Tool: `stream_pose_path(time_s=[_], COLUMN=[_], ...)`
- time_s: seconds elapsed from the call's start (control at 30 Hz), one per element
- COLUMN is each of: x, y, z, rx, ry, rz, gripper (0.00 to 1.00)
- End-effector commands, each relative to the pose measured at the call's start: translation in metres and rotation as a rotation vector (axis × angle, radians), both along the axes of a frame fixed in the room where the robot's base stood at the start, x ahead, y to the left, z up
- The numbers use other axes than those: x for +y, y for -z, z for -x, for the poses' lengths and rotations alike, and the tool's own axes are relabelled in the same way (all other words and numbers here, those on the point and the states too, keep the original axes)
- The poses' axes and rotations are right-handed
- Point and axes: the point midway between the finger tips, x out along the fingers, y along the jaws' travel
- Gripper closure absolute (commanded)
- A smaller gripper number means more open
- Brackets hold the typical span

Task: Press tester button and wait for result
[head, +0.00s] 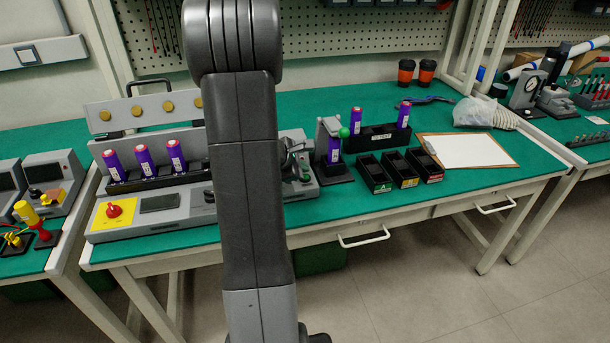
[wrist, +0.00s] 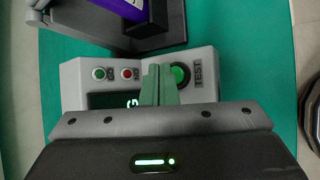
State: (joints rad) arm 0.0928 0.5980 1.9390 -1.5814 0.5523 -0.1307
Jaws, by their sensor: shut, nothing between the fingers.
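The tester (wrist: 205,62) is a grey box in the wrist view. It has a round green button (wrist: 180,74) labelled TEST, a green lamp (wrist: 99,73), a red lamp (wrist: 126,73) and a dark display (wrist: 108,100) with green characters. My gripper (wrist: 157,72) is shut and empty, its green fingertips just left of the button and partly over its edge. I cannot tell whether they touch it. A purple cell (wrist: 122,4) lies in the dark holder at the top. In the head view, my arm hides most of the tester; the cell (head: 334,150) stands in the holder.
Left, a grey unit (head: 145,222) with a red knob holds several purple cells. Right are a black rack (head: 375,139) with two cells, small black bins (head: 374,175) and a clipboard (head: 468,151). The green bench top is clear at its right front.

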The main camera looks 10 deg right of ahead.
Motion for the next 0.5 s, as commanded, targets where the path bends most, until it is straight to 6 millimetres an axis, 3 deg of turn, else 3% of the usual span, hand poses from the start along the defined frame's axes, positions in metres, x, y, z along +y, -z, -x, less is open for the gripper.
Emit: stream_pose_path(time_s=[0.27, 0.5], x=[0.0, 0.0], y=[-0.002, -0.024], z=[0.0, 0.0], rx=[-0.001, -0.003], ry=[-0.001, 0.0], rz=[0.0, 0.0], gripper=[1.0, 1.0])
